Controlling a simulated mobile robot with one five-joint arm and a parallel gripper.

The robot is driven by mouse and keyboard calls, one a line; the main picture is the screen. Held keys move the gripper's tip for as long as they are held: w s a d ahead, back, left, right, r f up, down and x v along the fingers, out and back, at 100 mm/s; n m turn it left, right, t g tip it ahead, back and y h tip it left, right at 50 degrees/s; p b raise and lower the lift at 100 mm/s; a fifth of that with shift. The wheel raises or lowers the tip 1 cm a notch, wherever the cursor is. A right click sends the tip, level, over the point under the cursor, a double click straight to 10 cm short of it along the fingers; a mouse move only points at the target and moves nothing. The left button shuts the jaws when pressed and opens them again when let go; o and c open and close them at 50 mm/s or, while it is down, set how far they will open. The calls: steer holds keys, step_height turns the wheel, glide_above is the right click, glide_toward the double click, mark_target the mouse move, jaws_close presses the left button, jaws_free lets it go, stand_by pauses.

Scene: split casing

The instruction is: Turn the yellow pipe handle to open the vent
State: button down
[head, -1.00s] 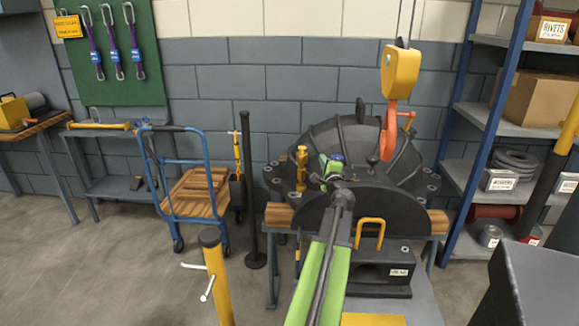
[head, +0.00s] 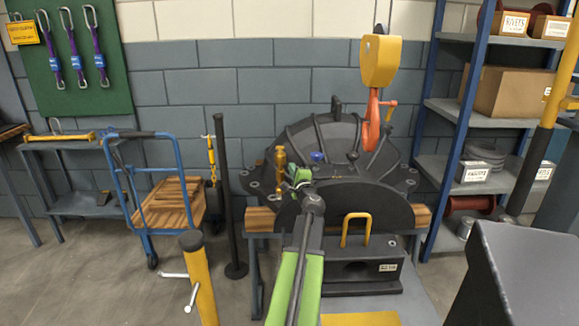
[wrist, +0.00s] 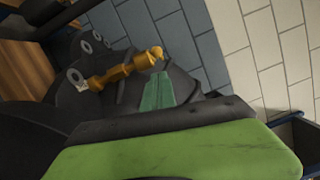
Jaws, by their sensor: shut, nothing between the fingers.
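A brass-yellow upright fitting (head: 281,165) stands on the left flange of the dark ribbed casing (head: 322,140). I cannot tell for sure that it is the vent's pipe handle. In the wrist view the fitting (wrist: 125,70) lies slanted, with a rounded upper end, just beyond my fingertips. My gripper (head: 300,177) is shut and empty, just right of the fitting in the head view. Its green fingertips also show in the wrist view (wrist: 157,92), with a small visible separation from the fitting. My arm hides part of the casing's near side.
A yellow hoist block (head: 380,60) with an orange hook hangs over the casing. A black block with a yellow loop handle (head: 355,228) stands in front. A blue cart (head: 150,190), black post (head: 228,200) and yellow post (head: 199,280) stand left; shelves (head: 470,120) stand right.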

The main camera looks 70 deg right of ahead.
mark_target(280, 153)
steer(key=x, duration=0.9)
steer(key=shift+w+a, duration=0.2)
